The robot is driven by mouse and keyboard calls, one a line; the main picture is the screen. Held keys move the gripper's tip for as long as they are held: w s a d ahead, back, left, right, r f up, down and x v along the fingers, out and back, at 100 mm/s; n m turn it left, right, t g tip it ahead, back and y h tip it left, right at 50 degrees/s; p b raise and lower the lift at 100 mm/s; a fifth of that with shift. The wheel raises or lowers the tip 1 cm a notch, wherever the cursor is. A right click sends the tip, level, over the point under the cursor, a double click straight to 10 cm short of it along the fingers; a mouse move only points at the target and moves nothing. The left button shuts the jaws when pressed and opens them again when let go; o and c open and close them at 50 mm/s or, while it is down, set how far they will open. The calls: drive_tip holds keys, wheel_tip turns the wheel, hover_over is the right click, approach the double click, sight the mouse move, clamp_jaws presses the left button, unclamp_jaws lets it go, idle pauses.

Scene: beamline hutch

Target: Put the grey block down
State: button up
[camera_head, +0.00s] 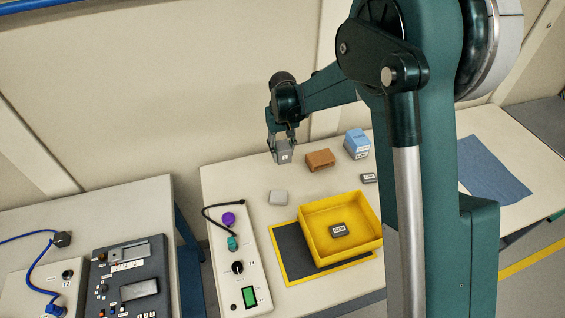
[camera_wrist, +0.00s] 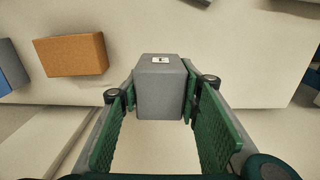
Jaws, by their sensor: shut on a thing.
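The grey block (camera_head: 284,156) is held between the fingertips of my gripper (camera_head: 281,143) above the back left part of the table (camera_head: 233,183). In the wrist view the grey block (camera_wrist: 160,92) sits between the green finger pads of my gripper (camera_wrist: 160,95), with a small white label on its upper face. My gripper is shut on it. The head view does not clearly show how far the block is above the table.
An orange-brown block (camera_head: 320,160), a blue block (camera_head: 356,144) and a small dark labelled block (camera_head: 368,178) stand to the right. A yellow tray (camera_head: 316,209) holds a dark labelled block (camera_head: 338,230). A control panel (camera_head: 240,262) is front left.

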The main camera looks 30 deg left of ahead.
sight(282, 145)
drive_tip(key=shift+f, duration=1.1)
drive_tip(key=shift+f, duration=1.9)
drive_tip(key=shift+f+b, duration=0.1)
drive_tip(key=shift+b, duration=0.25)
drive_tip(key=o, duration=0.9)
drive_tip(key=shift+o, duration=0.4)
wheel_tip(282, 145, up, 12)
drive_tip(key=shift+r+p, duration=0.15)
drive_tip(key=shift+p, duration=0.45)
